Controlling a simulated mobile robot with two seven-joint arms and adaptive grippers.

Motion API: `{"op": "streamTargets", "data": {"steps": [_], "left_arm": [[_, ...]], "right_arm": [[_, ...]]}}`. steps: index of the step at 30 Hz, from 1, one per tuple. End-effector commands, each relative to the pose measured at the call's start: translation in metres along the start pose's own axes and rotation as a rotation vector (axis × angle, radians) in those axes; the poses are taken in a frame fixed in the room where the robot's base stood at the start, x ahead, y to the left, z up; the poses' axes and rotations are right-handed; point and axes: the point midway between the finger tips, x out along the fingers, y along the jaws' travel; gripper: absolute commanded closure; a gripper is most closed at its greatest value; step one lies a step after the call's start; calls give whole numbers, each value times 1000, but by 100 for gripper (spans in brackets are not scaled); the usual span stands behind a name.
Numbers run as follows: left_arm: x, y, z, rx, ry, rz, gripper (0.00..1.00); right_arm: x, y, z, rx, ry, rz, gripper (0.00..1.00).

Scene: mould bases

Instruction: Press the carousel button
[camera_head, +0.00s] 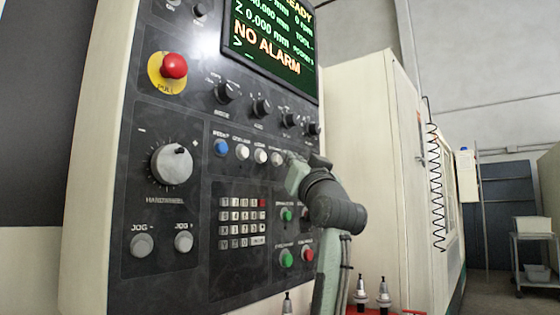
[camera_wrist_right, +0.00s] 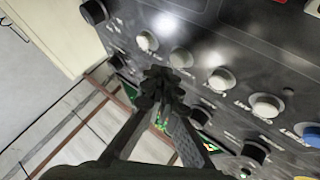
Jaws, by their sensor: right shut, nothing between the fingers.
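The dark control panel (camera_head: 190,110) fills the left and middle of the head view. A row of small buttons runs across it: a blue button (camera_head: 221,147), then pale buttons (camera_head: 242,152). The labels above them are too small to read surely, so I cannot tell which is the carousel button. My right gripper (camera_head: 291,158) is at the right end of this row and partly hides it. In the right wrist view its fingertips (camera_wrist_right: 160,88) are shut and empty, near a pale button (camera_wrist_right: 181,58); contact cannot be told. My left gripper is out of view.
A red emergency stop (camera_head: 174,66), a handwheel (camera_head: 172,165) and a row of dark knobs (camera_head: 262,107) stand out from the panel. A keypad (camera_head: 242,222) lies below the button row. Pointed tool holders (camera_head: 384,292) stand at the bottom.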

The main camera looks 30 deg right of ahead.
Motion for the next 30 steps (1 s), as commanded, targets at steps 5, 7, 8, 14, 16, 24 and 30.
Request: {"op": "streamTargets", "data": {"steps": [5,7,8,14,16,24,30], "left_arm": [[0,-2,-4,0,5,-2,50],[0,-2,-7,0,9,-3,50],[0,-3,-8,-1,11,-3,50],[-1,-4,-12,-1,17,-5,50],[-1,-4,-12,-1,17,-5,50],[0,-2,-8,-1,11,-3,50],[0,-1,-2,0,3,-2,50]], "right_arm": [[0,0,0,0,0,0,100],[0,0,0,0,0,0,100],[0,0,0,0,0,0,100],[0,0,0,0,0,0,100],[0,0,0,0,0,0,100],[1,-1,1,0,0,0,100],[6,-4,4,0,0,0,100]]}}
